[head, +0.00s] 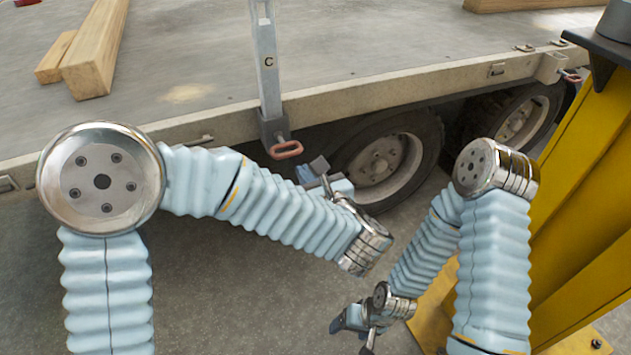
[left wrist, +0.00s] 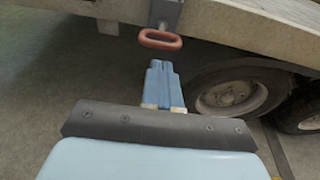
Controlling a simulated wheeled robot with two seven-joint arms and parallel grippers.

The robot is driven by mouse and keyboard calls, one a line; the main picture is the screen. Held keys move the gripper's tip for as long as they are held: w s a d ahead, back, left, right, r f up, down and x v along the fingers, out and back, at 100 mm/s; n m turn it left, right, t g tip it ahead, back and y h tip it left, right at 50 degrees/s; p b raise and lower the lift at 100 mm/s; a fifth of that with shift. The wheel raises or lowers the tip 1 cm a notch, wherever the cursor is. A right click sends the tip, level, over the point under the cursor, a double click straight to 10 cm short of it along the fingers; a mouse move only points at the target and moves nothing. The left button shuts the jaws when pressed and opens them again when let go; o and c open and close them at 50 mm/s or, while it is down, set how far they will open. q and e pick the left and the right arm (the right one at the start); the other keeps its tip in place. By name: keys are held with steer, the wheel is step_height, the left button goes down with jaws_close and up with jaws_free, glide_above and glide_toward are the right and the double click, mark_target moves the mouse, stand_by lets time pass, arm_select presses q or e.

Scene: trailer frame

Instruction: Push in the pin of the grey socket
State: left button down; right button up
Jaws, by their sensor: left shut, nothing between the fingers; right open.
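The grey socket (head: 272,128) is fixed to the side rail of the trailer bed. An upright post marked C (head: 266,62) stands in it. The pin's reddish loop handle (head: 287,150) sticks out at the socket's lower front. In the left wrist view the loop (left wrist: 160,39) lies just beyond my fingertips, with a short metal shank behind it. My left gripper (head: 310,172) is shut and empty, below and right of the loop, apart from it. It also shows in the left wrist view (left wrist: 159,72). My right gripper (head: 350,325) is open, low near the floor, away from the trailer.
A beige socket (head: 552,67) with another red loop (head: 571,77) sits further right on the rail. Trailer wheels (head: 385,160) are under the bed. A yellow post (head: 580,190) stands at the right. Timber (head: 97,50) lies on the bed.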

mark_target(290, 155)
arm_select(q)
steer(key=p+x, duration=0.1)
steer(key=x, duration=0.5)
steer(key=shift+w+a, duration=0.1)
steer(key=shift+w, duration=0.15)
steer(key=b+x, duration=0.2)
steer(key=x, duration=0.1)
steer(key=shift+w+r+b, duration=0.1)
steer(key=shift+b, duration=0.25)
steer(key=shift+w+r, duration=0.15)
steer(key=shift+w, duration=0.05)
steer(key=shift+a+r, duration=0.1)
steer(key=shift+r, duration=0.1)
